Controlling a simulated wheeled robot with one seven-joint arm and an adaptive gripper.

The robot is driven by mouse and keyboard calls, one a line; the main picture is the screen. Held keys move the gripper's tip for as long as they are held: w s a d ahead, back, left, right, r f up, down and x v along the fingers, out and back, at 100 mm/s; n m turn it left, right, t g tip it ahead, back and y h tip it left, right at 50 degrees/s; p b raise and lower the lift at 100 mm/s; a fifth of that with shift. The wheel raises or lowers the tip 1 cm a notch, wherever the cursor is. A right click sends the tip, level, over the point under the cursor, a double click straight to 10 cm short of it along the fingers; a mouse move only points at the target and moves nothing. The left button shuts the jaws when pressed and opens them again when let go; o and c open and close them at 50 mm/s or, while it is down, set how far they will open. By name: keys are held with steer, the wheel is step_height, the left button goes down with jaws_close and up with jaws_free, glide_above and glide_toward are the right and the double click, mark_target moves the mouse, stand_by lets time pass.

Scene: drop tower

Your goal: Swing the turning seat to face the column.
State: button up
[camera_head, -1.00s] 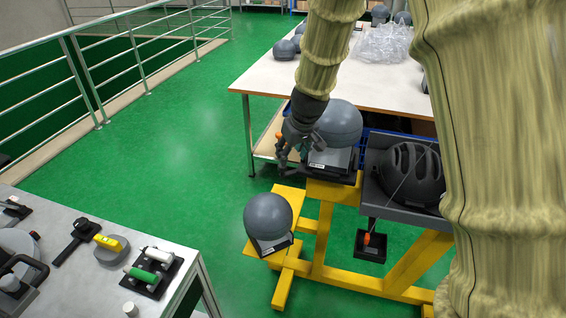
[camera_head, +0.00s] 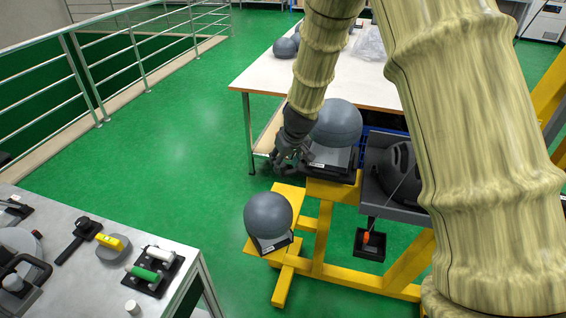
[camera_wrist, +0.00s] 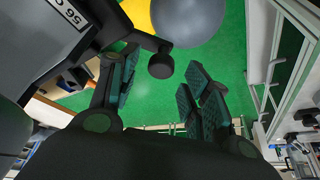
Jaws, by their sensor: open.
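The dark seat (camera_head: 335,175) with a white label carries a grey headform (camera_head: 336,123) on the yellow frame. The seat is large at upper left in the wrist view (camera_wrist: 30,45). A dark arm with a round knob (camera_wrist: 160,67) sticks out from it. My gripper (camera_head: 278,166) is at the seat's left side. In the wrist view my gripper (camera_wrist: 163,78) is open, its fingers on either side of the knob in the picture. Contact cannot be told. A yellow upright (camera_head: 548,85), possibly the column, shows at the right edge, partly hidden by my arm.
A second grey headform (camera_head: 268,215) sits on a lower yellow arm at front left. A grey tray with a black helmet (camera_head: 400,170) stands right of the seat. A white-topped table (camera_head: 290,75) is behind. A bench with tools (camera_head: 60,220) is at lower left. Green floor between is clear.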

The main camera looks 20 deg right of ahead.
steer(key=shift+x, duration=0.85)
steer(key=shift+c, duration=0.2)
jaws_close()
